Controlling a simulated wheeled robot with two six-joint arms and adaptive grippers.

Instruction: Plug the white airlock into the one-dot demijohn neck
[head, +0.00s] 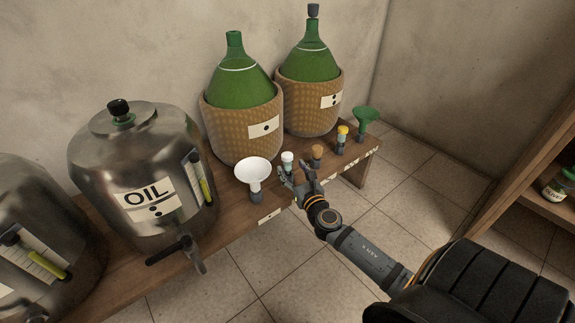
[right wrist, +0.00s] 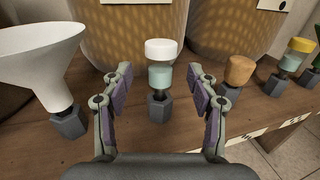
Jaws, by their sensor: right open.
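The white airlock (head: 287,159) stands upright in a small grey holder at the front of the wooden bench. In the right wrist view the airlock (right wrist: 160,62) has a white cap and a pale teal body, and sits between the fingers. My right gripper (head: 299,176) is open around it, with a gap on both sides. The one-dot demijohn (head: 233,87) is green glass in a wicker jacket behind the airlock; its label shows one dot and its neck (head: 234,38) looks open. My left gripper is not in view.
A white funnel (head: 253,170) stands left of the airlock; a cork (head: 317,151), yellow-capped airlock (head: 342,134) and green funnel (head: 366,119) stand right. The two-dot demijohn (head: 309,65) has a dark stopper. A steel oil drum (head: 130,160) stands left.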

